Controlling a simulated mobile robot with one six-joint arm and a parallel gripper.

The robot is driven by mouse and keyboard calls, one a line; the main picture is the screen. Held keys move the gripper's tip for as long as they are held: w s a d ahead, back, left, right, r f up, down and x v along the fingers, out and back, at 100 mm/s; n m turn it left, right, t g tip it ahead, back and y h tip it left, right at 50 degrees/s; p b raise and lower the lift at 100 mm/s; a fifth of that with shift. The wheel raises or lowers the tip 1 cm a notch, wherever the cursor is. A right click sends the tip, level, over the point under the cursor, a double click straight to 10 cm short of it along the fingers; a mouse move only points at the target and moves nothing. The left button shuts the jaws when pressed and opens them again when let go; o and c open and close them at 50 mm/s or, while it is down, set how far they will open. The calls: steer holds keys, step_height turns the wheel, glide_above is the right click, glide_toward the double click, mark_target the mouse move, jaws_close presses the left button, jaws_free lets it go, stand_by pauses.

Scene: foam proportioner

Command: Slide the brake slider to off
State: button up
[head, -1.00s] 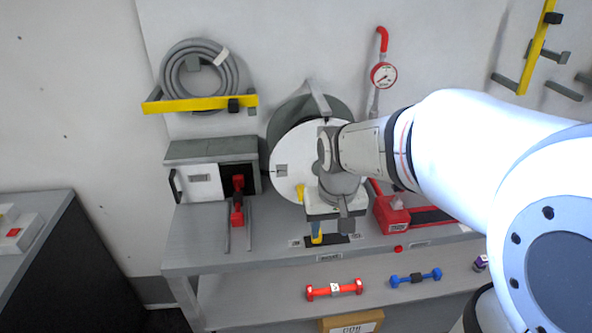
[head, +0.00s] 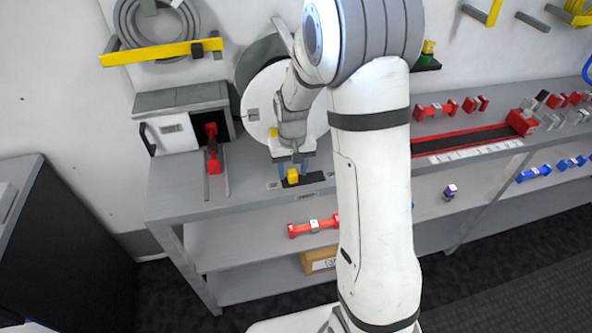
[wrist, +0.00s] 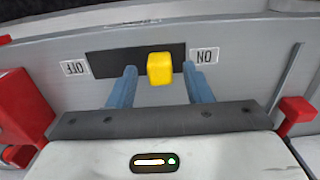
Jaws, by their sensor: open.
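The brake slider is a yellow knob (wrist: 160,68) on a dark slot plate (wrist: 105,64) set in the grey bench top. In the wrist view, the OFF label (wrist: 75,68) is left of the plate and the ON label (wrist: 207,56) right, both upside down. The knob sits on the ON side of the slot's middle. My gripper (wrist: 160,88) is open, with one blue finger on each side of the knob; I cannot tell whether either touches it. In the head view, the knob (head: 293,176) shows just below my gripper (head: 292,168).
A red-handled lever (head: 213,160) on rails stands left of the slot. A white reel disc (head: 262,110) is close behind my wrist. A red block (wrist: 22,100) is at the wrist view's left edge. Red dumbbell (head: 314,226) lies on the lower shelf.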

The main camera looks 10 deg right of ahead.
steer(key=shift+f, duration=0.75)
jaws_close()
